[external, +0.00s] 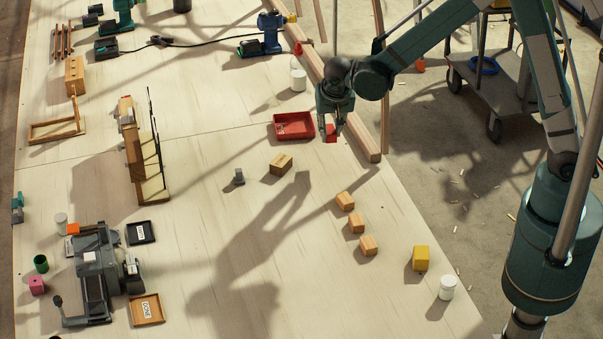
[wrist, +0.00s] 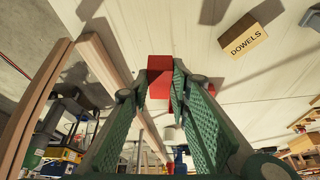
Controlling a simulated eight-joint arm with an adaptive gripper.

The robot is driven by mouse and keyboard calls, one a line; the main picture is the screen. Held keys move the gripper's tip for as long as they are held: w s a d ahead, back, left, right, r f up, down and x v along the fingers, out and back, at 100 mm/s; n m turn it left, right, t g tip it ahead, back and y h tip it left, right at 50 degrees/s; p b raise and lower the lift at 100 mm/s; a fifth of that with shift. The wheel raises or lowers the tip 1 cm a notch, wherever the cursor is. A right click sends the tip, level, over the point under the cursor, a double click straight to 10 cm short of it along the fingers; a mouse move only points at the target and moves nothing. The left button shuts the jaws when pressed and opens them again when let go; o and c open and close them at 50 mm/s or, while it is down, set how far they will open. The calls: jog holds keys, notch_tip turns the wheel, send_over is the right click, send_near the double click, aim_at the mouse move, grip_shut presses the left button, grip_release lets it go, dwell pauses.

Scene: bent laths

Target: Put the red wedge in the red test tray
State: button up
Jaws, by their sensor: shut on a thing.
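The red wedge (external: 331,136) is held between the fingers of my gripper (external: 331,122), just right of the red test tray and close to the long wooden beam. In the wrist view, my gripper (wrist: 160,95) is shut on the red wedge (wrist: 160,76), which shows between the green fingertips. The red test tray (external: 310,125) lies on the table at the left of my gripper in the external view. In the wrist view, a red edge, likely the tray (wrist: 210,88), shows behind the right finger, mostly hidden.
A long wooden beam (external: 362,143) runs along the table's right edge. A box marked DOWELS (external: 281,164) stands in front of the tray; it also shows in the wrist view (wrist: 244,36). A white pot (external: 298,80) stands behind the tray. Several wooden blocks (external: 356,222) lie nearer.

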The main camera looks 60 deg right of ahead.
jog(key=n+b, duration=0.2)
send_over(295, 130)
jog(key=s+a, duration=0.1)
jog(key=shift+a+r+t, duration=0.15)
jog(key=shift+r+t, duration=0.2)
jog(key=shift+t, duration=0.05)
jog(key=shift+f, duration=0.1)
jog(key=shift+f, duration=3.05)
jog(key=shift+f, duration=0.1)
jog(key=shift+f, duration=1.8)
jog(key=shift+f+b, duration=0.15)
jog(key=shift+b, duration=0.2)
jog(key=o, duration=0.8)
jog(key=shift+o, duration=0.2)
